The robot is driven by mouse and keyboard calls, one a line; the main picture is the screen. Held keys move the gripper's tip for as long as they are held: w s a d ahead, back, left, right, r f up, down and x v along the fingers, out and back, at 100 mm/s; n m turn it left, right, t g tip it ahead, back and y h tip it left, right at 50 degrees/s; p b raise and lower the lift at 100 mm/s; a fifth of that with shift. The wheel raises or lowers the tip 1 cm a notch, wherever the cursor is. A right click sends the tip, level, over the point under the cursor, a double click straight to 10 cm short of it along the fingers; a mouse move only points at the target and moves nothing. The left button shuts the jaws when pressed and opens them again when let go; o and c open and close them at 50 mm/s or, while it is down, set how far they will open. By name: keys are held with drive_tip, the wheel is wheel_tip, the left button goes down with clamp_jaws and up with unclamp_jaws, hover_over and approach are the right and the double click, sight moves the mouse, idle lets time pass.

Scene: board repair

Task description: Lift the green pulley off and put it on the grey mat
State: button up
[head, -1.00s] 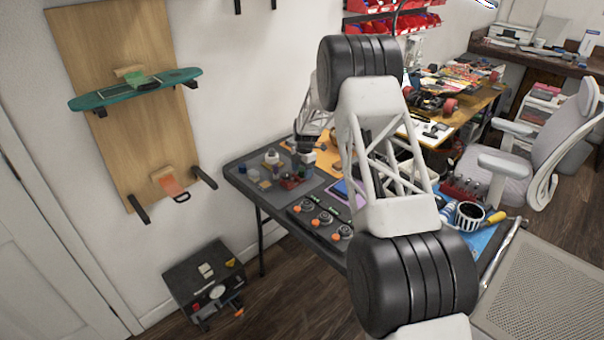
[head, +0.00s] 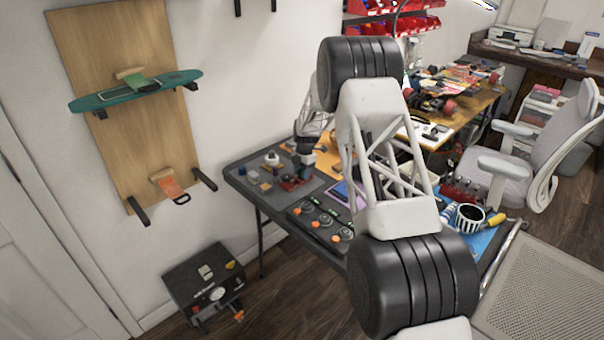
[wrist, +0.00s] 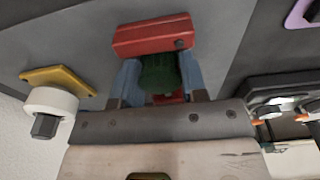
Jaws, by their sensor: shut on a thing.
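In the wrist view, the green pulley (wrist: 162,74) sits between the two blue-grey fingers of my gripper (wrist: 159,80). The gripper is shut on it. A red part (wrist: 153,36) lies just past the pulley, and more red shows beneath it. I cannot tell whether the pulley still touches the red part. In the head view, my gripper (head: 304,158) is over the red part (head: 289,184) on the table's left end; the pulley is not clear there. The grey mat (head: 270,196) lies under these things, and its bare surface shows in the wrist view (wrist: 65,35).
A white roller on a yellow base (wrist: 50,103) stands left in the wrist view. Several dark units with orange knobs (head: 322,222) stand right of the mat. A purple-edged item (wrist: 300,18) lies at upper right. Small blocks (head: 254,174) lie on the mat's left.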

drive_tip(key=shift+r, duration=1.5)
drive_tip(key=shift+s+r, duration=0.2)
drive_tip(key=shift+s, duration=0.05)
drive_tip(key=s+d, duration=0.1)
drive_tip(key=s, duration=0.4)
drive_tip(key=s+d+r, duration=0.1)
drive_tip(key=s, duration=0.4)
drive_tip(key=s+d, duration=0.1)
drive_tip(key=s, duration=0.4)
drive_tip(key=shift+s+r, duration=0.1)
drive_tip(key=shift+r, duration=0.05)
drive_tip(key=shift+r, duration=0.5)
drive_tip(key=w+a+r, duration=0.2)
drive_tip(key=a+r, duration=0.1)
drive_tip(key=a, duration=0.8)
drive_tip(key=shift+w+a+r, duration=0.15)
drive_tip(key=shift+w+a, duration=0.25)
